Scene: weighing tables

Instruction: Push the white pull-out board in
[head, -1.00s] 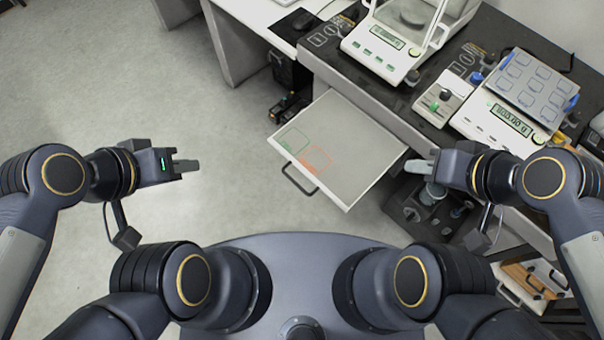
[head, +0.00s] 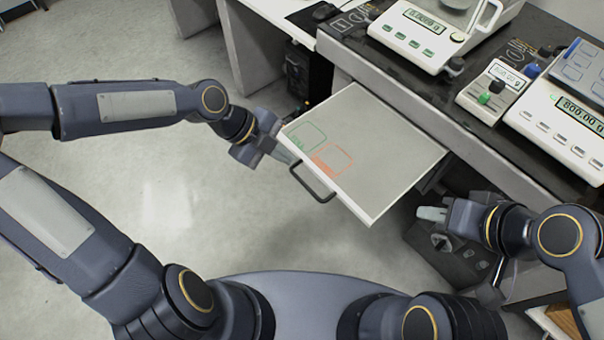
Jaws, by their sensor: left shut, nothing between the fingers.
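The white pull-out board (head: 395,135) sticks out from under the dark worktop toward me. It has green and orange outlines on its top and a black bar handle (head: 312,185) on its front edge. My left gripper (head: 289,157) is shut and empty, at the board's front edge just left of the handle. Its fingertips are close to the edge, and I cannot tell whether they touch it. My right gripper (head: 432,213) is to the right of the board's near corner, apart from it. Its fingers look close together, but their gap is not clear.
The dark worktop (head: 395,78) carries a balance (head: 420,35), a small device (head: 492,90) and a second balance (head: 565,120). A dark computer case (head: 298,70) stands behind the board's left side. Open floor (head: 190,205) lies to the left.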

